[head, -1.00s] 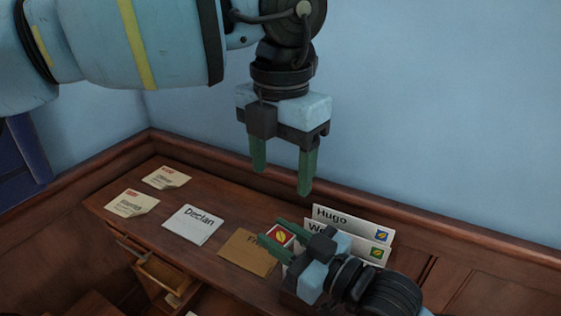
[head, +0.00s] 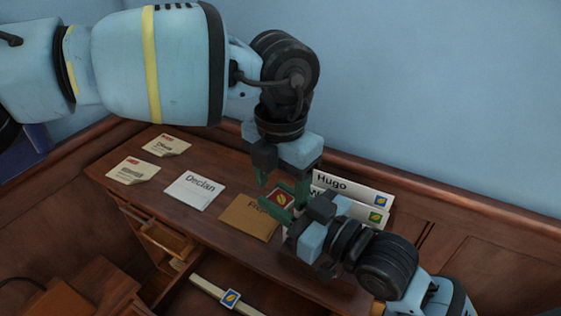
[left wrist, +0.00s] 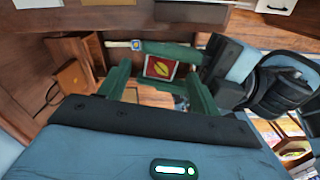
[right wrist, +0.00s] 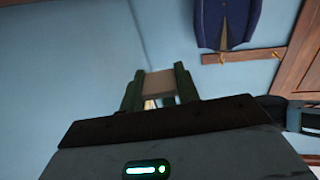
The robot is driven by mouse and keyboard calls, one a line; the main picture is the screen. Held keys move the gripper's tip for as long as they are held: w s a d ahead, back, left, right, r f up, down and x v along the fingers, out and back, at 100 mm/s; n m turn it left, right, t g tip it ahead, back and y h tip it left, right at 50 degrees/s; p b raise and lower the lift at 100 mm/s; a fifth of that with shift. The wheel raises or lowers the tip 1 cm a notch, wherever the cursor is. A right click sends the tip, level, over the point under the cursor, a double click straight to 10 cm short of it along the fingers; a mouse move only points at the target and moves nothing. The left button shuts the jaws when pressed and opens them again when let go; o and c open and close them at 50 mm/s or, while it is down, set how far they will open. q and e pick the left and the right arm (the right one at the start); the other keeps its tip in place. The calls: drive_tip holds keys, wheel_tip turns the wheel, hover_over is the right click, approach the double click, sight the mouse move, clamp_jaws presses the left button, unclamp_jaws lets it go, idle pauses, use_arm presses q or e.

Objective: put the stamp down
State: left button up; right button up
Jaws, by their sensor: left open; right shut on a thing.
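The stamp (head: 281,200) is a small red square with a white border and a yellow leaf. My right gripper (head: 271,194) is shut on it and holds it above the desk, near the brown envelope (head: 248,218). My left gripper (head: 281,187) is open and points down at the stamp. In the left wrist view the stamp (left wrist: 164,68) shows face-on between the open left fingers (left wrist: 158,77); contact cannot be told. In the right wrist view its plain back (right wrist: 157,84) spans the right fingers (right wrist: 160,74). The brown envelope's name is partly hidden by my right gripper.
The Hugo envelope (head: 345,188) and another (head: 352,212) stand behind my right gripper. An open drawer (head: 166,242) and a strip with a blue square (head: 231,298) are lower down.

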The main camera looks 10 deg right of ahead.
use_arm(q)
drive_tip(key=shift+f, duration=0.6)
drive_tip(key=c, duration=1)
drive_tip(key=shift+c, duration=0.7)
use_arm(e)
drive_tip(key=o, duration=1)
